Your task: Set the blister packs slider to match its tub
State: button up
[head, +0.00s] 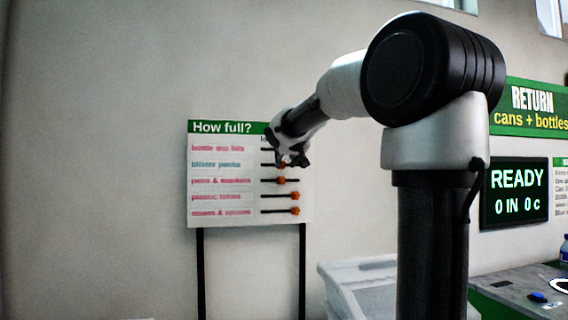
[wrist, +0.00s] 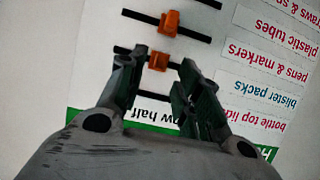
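The "How full?" board (head: 225,222) has rows of labels with slider tracks. The blister packs label (head: 215,164) is second from the top; it also shows upside down in the wrist view (wrist: 265,93). Its orange slider knob (wrist: 158,61) sits between my fingertips, near mid-track. My gripper (wrist: 156,64) is open around the knob, with a gap visible on both sides. In the head view my gripper (head: 293,161) is at the board's right side and partly covers the top rows. I cannot make out a blister packs tub.
The pens & markers knob (wrist: 170,22) is close by, one row down on the board. The plastic tubes knob (head: 295,196) and the bottom knob (head: 295,211) are further right on their tracks. A pale grey bin (head: 345,275) stands right of the board, beside a counter (head: 510,290).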

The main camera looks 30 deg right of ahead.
jog(key=v, duration=0.8)
jog(key=shift+s, duration=0.3)
jog(key=shift+r, duration=0.1)
jog(key=s+f+n+g+y, duration=0.1)
jog(key=s+f+g, duration=0.3)
jog(key=f, duration=0.5)
jog(key=s+f+n+g, duration=0.1)
jog(key=s+f, duration=0.5)
jog(key=f, duration=0.2)
jog(key=s+a+f+g+y, duration=0.1)
jog(key=s+a+f+g, duration=0.1)
jog(key=s+f, duration=0.5)
jog(key=s+a+f+n+g+y, duration=0.1)
jog(key=s+a+f, duration=0.4)
jog(key=s+f, duration=0.3)
jog(key=s, duration=0.4)
jog(key=shift+s+f+g+y, duration=0.2)
jog(key=shift+s+g+y, duration=0.05)
jog(key=shift+g+y, duration=0.15)
